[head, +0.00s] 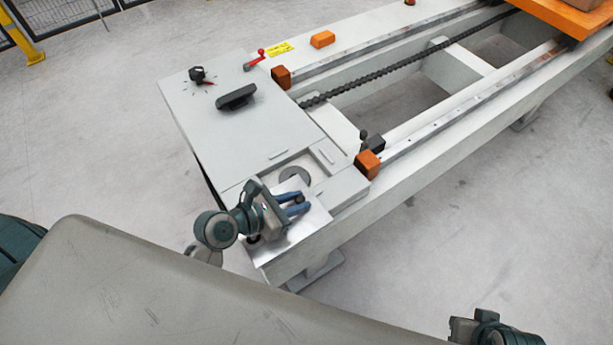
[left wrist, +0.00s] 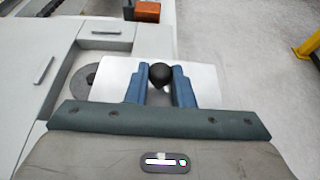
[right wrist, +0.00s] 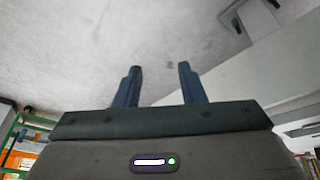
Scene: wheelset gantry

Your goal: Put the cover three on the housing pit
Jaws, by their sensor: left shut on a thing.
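Cover three, a pale metal plate (head: 309,223), is under my left gripper (head: 298,203) at the near end of the gantry bench. It also shows in the left wrist view (left wrist: 205,82), where the blue fingers are shut on its black ball knob (left wrist: 161,73). The housing pit (head: 317,171) is a shallow recess with a grey round disc (head: 295,173) in it; the plate overlaps its near part. Whether the plate touches the bench I cannot tell. My right gripper (right wrist: 160,68) is open and empty, away from the bench.
A black handle (head: 236,97) and a black rotary knob (head: 197,74) stand on the bench top beyond the pit. Orange blocks (head: 367,163) sit at the rail ends. An orange carriage (head: 570,17) is on the far rails. The floor to the right is clear.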

